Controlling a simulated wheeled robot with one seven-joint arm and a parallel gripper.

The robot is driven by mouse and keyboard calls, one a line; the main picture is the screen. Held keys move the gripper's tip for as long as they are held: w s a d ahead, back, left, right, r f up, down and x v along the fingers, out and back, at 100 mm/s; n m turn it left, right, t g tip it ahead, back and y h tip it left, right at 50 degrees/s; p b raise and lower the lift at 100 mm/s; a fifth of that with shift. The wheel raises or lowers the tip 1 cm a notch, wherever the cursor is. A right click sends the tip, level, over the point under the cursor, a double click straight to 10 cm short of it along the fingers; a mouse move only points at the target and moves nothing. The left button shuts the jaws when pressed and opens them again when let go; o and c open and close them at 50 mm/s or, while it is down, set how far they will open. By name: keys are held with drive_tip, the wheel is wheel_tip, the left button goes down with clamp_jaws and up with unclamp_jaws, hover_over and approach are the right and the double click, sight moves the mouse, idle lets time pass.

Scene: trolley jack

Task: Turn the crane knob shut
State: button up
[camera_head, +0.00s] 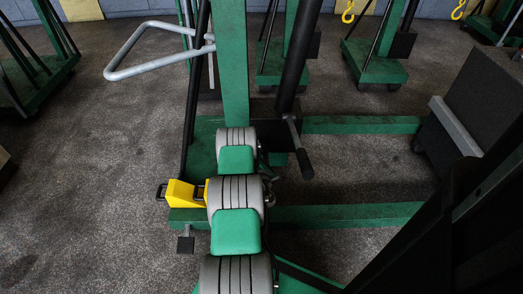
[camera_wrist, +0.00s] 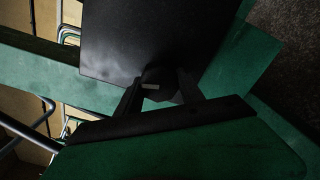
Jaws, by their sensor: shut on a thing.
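The green crane (camera_head: 233,60) stands ahead in the head view, with a green upright, a black ram (camera_head: 298,50) and a lever with a black grip (camera_head: 303,162). In the wrist view the dark crane knob (camera_wrist: 158,76) shows below a black block, with a small pale patch on it. My gripper (camera_wrist: 160,90) has its two black fingers on either side of the knob and is shut on it. The picture is dark there, so the knob's turn angle cannot be told. In the head view my own arm hides the gripper and knob.
Green base legs (camera_head: 350,214) run right along the floor from the crane. A pale bent handle (camera_head: 150,65) juts out left. A yellow piece (camera_head: 182,194) sits beside my arm. A dark box-like object (camera_head: 488,95) stands at right.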

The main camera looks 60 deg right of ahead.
drive_tip(key=shift+d+r+m, duration=0.15)
drive_tip(key=shift+d+m, duration=0.05)
drive_tip(key=shift+m, duration=1.2)
drive_tip(key=o, duration=1.1)
drive_tip(key=shift+s, duration=0.1)
drive_tip(key=shift+o, duration=1.3)
drive_tip(key=shift+a, duration=0.1)
